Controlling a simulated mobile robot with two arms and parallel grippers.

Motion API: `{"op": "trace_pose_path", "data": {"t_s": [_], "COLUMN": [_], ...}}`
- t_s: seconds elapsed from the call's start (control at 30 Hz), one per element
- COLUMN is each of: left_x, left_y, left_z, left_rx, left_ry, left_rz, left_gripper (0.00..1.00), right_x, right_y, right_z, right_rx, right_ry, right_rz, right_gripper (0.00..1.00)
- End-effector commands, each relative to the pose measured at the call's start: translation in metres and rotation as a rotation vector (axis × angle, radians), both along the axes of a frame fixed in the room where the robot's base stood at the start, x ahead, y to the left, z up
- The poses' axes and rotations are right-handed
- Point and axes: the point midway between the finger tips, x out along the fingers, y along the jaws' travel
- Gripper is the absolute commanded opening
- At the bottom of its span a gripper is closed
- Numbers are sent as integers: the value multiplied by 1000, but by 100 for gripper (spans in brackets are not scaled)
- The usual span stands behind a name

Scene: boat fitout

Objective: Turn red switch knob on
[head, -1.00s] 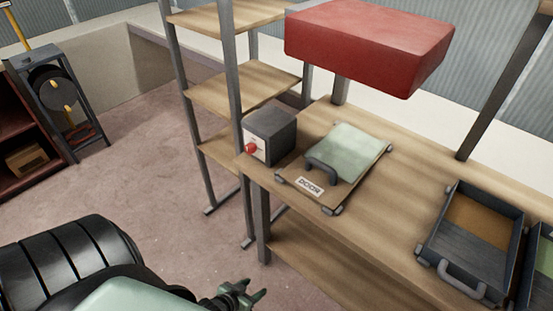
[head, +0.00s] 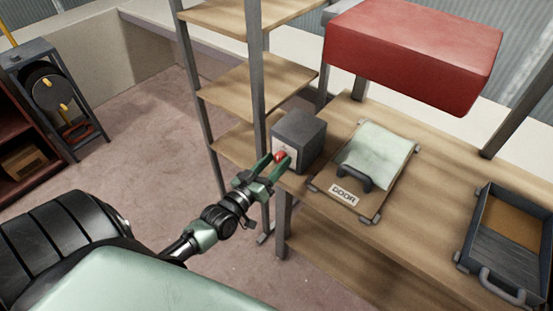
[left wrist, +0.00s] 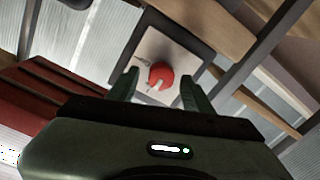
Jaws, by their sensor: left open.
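The red switch knob (head: 281,157) is on the light front plate of a dark grey switch box (head: 302,137) at the left end of the wooden workbench. My left gripper (head: 270,166) is open right in front of the knob. In the left wrist view the red knob (left wrist: 161,76) sits between the two spread fingers (left wrist: 157,88), with a pale pointer mark on its lower left. I cannot tell whether the fingers touch the knob. My right gripper is not in view.
A board marked DOOR (head: 345,195) with a dark handle lies on the bench beside the box. An open grey drawer-like tray (head: 497,277) is further right. A red block-shaped hood (head: 413,50) hangs above. A shelf rack (head: 245,85) stands behind the box.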

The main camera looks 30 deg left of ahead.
Motion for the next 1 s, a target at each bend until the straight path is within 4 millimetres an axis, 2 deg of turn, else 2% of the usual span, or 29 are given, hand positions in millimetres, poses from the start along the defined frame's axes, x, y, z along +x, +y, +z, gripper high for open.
{"op": "trace_pose_path", "data": {"t_s": [0.13,0.37,0.47,0.57,1.0], "left_x": [9,10,9,9,9], "left_y": [-1,-1,-1,0,0], "left_z": [0,-1,-1,-1,0], "left_rx": [0,0,0,1,74], "left_ry": [1,2,2,2,-3], "left_rz": [0,-1,-1,-1,0], "left_gripper": [50,50,28,0,0], "right_x": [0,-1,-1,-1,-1], "right_y": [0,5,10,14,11], "right_z": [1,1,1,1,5], "right_rx": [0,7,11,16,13], "right_ry": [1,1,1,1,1], "right_rz": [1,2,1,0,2], "right_gripper": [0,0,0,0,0]}}
